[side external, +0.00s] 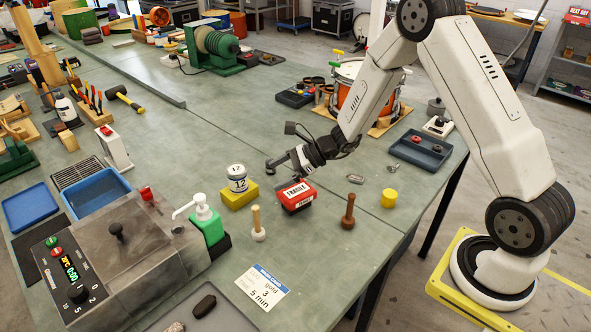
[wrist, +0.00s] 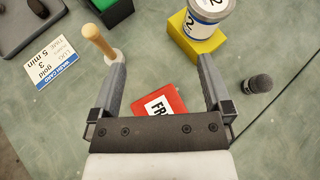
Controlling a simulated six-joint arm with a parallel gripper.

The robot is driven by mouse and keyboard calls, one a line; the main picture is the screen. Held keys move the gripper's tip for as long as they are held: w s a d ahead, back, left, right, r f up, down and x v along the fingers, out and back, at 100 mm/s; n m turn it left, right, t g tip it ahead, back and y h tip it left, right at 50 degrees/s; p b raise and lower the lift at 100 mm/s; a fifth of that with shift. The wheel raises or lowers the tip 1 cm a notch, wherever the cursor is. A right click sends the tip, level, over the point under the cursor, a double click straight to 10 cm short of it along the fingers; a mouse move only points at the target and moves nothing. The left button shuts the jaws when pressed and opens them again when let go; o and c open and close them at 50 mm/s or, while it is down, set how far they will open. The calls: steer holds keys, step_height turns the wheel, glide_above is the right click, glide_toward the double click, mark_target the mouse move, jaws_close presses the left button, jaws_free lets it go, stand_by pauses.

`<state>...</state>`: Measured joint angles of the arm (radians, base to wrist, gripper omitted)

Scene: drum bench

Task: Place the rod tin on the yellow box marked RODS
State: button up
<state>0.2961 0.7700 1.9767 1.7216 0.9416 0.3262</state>
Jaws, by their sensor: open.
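A white and blue tin marked 12 (side external: 237,179) stands upright on a yellow box (side external: 237,197) near the middle of the bench. I take it for the rod tin; no RODS marking is readable. In the wrist view the tin (wrist: 208,10) and yellow box (wrist: 203,42) are at the top, beyond my fingertips. My gripper (side external: 288,160) is to the right of the tin, apart from it, above a red box marked FRAGILE (side external: 296,196). In the wrist view my gripper (wrist: 162,62) is open with nothing held between its fingers; the red box (wrist: 172,98) shows below them.
A wooden-handled tool (side external: 257,224), a brown peg-like tool (side external: 348,211) and a yellow cylinder (side external: 389,198) stand nearby. A green pump bottle (side external: 207,222) and a grey machine (side external: 125,255) are to the left.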

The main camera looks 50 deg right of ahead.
steer(key=s+r+n+g+h, duration=0.2)
steer(key=s+r+n+h, duration=0.1)
steer(key=s+n, duration=0.7)
steer(key=s+r+n+g+h, duration=0.3)
steer(key=s+n+h, duration=0.3)
steer(key=s+n, duration=0.4)
steer(key=n, duration=0.4)
steer(key=shift+n, duration=0.3)
